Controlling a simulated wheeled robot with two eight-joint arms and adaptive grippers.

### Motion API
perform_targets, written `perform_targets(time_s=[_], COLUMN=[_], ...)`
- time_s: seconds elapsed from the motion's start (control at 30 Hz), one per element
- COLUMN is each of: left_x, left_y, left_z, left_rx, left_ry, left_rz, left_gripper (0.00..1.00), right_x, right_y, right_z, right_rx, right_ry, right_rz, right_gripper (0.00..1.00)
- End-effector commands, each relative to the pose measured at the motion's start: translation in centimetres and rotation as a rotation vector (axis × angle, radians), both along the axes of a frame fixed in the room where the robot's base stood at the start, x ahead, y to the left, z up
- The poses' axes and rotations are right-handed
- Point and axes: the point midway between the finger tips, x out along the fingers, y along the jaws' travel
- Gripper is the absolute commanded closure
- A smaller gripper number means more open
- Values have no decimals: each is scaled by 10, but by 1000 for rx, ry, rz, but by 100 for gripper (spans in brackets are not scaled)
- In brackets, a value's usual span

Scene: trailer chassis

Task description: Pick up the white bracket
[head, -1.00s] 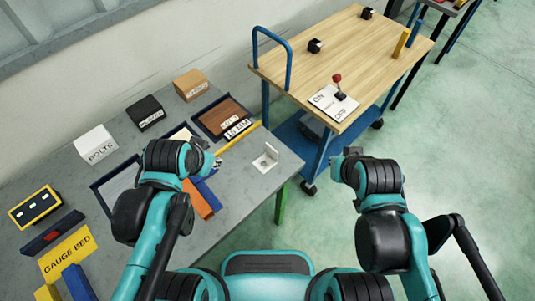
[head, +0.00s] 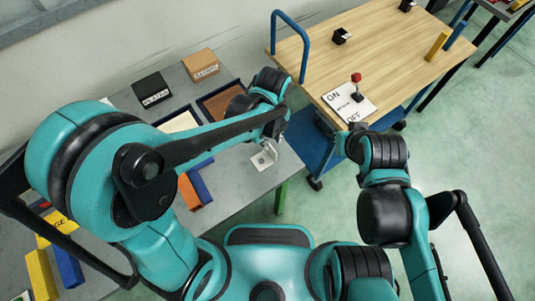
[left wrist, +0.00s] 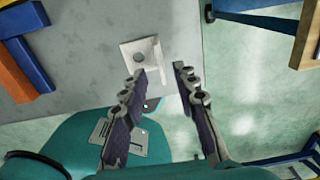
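The white bracket (head: 263,158) lies on the grey table near its right edge, a flat plate with a hole and an upright flange. In the left wrist view the bracket (left wrist: 140,54) is just beyond my fingertips. My left gripper (left wrist: 160,72) is open and empty, its two fingers apart, with the flange near the gap between them. In the head view my left gripper (head: 277,124) is above and just behind the bracket, partly hidden by its wrist. My right gripper (head: 348,135) is mostly hidden by its own wrist, away from the bracket; its fingers cannot be made out.
An orange and blue holder (head: 195,185) stands left of the bracket. Trays, a black box (head: 152,90) and a brown box (head: 200,65) are farther back. A wooden-topped cart (head: 385,50) with a blue frame stands right of the table, across a narrow gap.

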Motion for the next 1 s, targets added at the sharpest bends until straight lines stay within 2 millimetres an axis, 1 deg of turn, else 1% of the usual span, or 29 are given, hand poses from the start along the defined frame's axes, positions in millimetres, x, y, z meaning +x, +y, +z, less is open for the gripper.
perform_targets(time_s=[0.17, 0.23, 0.33, 0.4, 0.6, 0.67, 0.7, 0.73, 1.0], left_x=[0, 0, 0, 0, 0, 0, 0, 0, 0], left_y=[0, 0, 0, 0, 0, 0, 0, 0, 0], left_z=[-22, -35, -48, -52, -51, -50, -50, -50, -50], left_rx=[-1, 0, 0, -1, -1, -1, -1, -1, -1], left_ry=[-1, -1, -1, -2, -2, -2, -2, -2, -2], left_rz=[2, 3, 3, 3, 3, 3, 3, 3, 3], left_gripper=[71, 71, 71, 71, 71, 86, 97, 100, 100], right_x=[0, 0, 0, 0, 0, 0, 0, 0, 0], right_y=[0, 0, 0, 0, 0, 0, 0, 0, 0], right_z=[-13, -21, -26, -28, -26, -26, -26, -26, -26], right_rx=[0, 0, 0, 0, 0, 0, 0, 0, 0], right_ry=[0, 0, 0, 0, 0, 0, 0, 0, 0], right_rz=[0, 0, 0, 0, 0, 0, 0, 0, 0], right_gripper=[100, 100, 100, 100, 100, 100, 100, 100, 100])
